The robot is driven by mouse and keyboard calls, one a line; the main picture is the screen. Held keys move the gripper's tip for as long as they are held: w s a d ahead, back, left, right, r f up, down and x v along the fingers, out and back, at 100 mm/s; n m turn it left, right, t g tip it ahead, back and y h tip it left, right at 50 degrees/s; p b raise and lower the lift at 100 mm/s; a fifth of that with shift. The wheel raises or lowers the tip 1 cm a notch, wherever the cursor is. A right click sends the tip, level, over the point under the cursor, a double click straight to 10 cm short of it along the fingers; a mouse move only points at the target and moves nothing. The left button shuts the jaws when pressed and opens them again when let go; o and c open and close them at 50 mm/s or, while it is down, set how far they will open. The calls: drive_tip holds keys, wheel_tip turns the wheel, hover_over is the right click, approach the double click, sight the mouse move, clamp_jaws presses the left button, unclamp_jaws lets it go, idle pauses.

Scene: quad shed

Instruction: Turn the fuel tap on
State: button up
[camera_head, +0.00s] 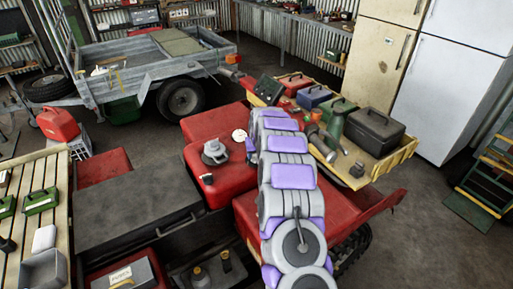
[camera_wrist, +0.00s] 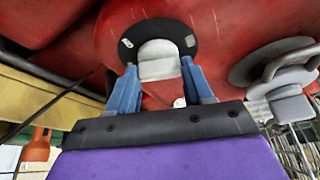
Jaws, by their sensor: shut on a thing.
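The fuel tap shows in the wrist view as a pale grey knob (camera_wrist: 158,62) on a round black plate (camera_wrist: 122,28) with small white markings, set on red bodywork. My gripper (camera_wrist: 159,68) has its two blue fingers on either side of the knob and is shut on it. The markings are too small to read. In the head view my arm reaches over the red machine (camera_head: 250,205); the tap and my gripper are hidden there.
A grey round fitting (camera_wrist: 285,75) sits right of the tap in the wrist view. In the head view a grey cap (camera_head: 215,152) and white dial (camera_head: 240,135) are left of my arm. A yellow tray (camera_head: 400,158) holding toolboxes lies beyond, and a trailer (camera_head: 150,58) stands behind.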

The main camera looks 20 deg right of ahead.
drive_tip(key=shift+r+m+h+p, duration=0.2)
drive_tip(key=shift+m+h+p, duration=0.1)
drive_tip(key=shift+m+p, duration=0.6)
drive_tip(key=m, duration=0.1)
drive_tip(key=m+h, duration=0.1)
drive_tip(key=shift+a+f+m, duration=0.1)
drive_tip(key=shift+f+m, duration=0.1)
drive_tip(key=shift+m, duration=0.2)
drive_tip(key=shift+w+a+m+g+h+b, duration=0.1)
drive_tip(key=shift+m+g+h+b, duration=0.2)
drive_tip(key=shift+m, duration=0.55)
drive_tip(key=shift+w+m+g+h+b, duration=0.1)
drive_tip(key=shift+m+g+h+b, duration=0.2)
drive_tip(key=shift+m, duration=0.55)
drive_tip(key=shift+r, duration=0.1)
drive_tip(key=shift+m, duration=0.3)
drive_tip(key=o, duration=1)
drive_tip(key=shift+o, duration=0.2)
drive_tip(key=p+v, duration=0.1)
drive_tip(key=v, duration=1.6)
drive_tip(key=shift+w+p, duration=0.15)
drive_tip(key=shift+p, duration=0.25)
drive_tip(key=shift+a+r, duration=0.15)
